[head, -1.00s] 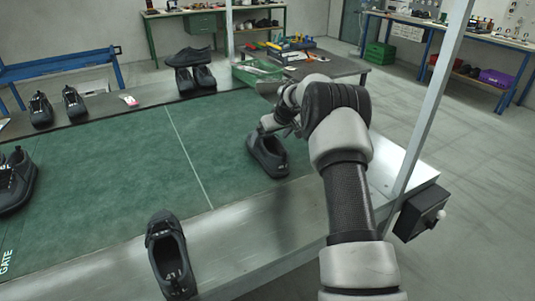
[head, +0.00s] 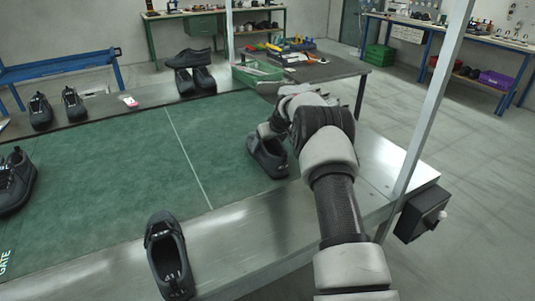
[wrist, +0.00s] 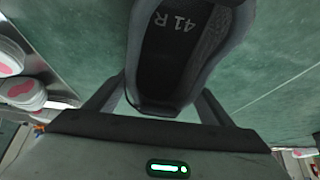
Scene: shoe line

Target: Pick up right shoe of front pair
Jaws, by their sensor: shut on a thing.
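A dark shoe (head: 267,158) stands at the right end of the green mat (head: 120,165), in the head view. In the wrist view the shoe's inside (wrist: 178,45) fills the top middle, and its insole reads "41 R". My gripper (wrist: 158,100) has one finger on each side of the shoe's heel end and is shut on it. In the head view my arm partly hides the gripper and the grip. The shoe looks upright, and I cannot tell whether it is clear of the mat. A matching shoe (head: 168,260) marked "41" stands on the metal front edge.
Another dark shoe (head: 14,183) stands at the mat's left. Several shoes stand along the far edge, including one pair (head: 195,79). A metal post (head: 432,110) rises right of my arm. A dark table (head: 320,68) with tools stands behind. The mat's middle is clear.

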